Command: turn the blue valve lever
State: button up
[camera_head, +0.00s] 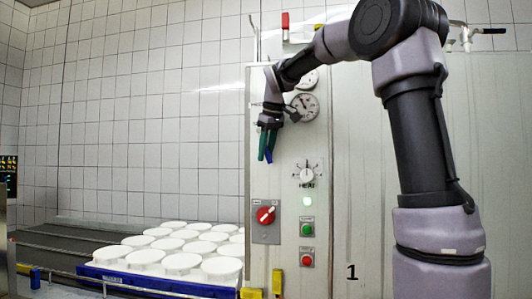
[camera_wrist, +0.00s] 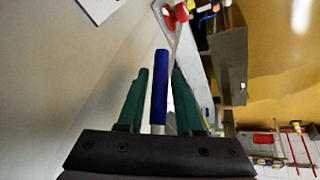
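The blue valve lever (camera_wrist: 160,85) is a straight blue handle on a pale metal shank, seen in the wrist view. It lies between the two green fingers of my gripper (camera_wrist: 161,72). The fingers are apart, with a narrow gap visible on each side of the handle, so I see no clear grip. In the head view my gripper (camera_head: 267,144) points down at the upper left of the pale cabinet. A bit of blue (camera_head: 269,156) shows by the fingertips there; the rest of the lever is hidden by the fingers.
The cabinet (camera_head: 345,150) carries gauges (camera_head: 304,107), a dial (camera_head: 307,174), a red rotary switch (camera_head: 266,215) and green (camera_head: 307,228) and red (camera_head: 307,260) buttons. A blue tray (camera_head: 150,284) of several white moulds (camera_head: 183,262) stands lower left. The tiled wall left of my gripper is clear.

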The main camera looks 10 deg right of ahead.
grip_shut()
dwell(1.4)
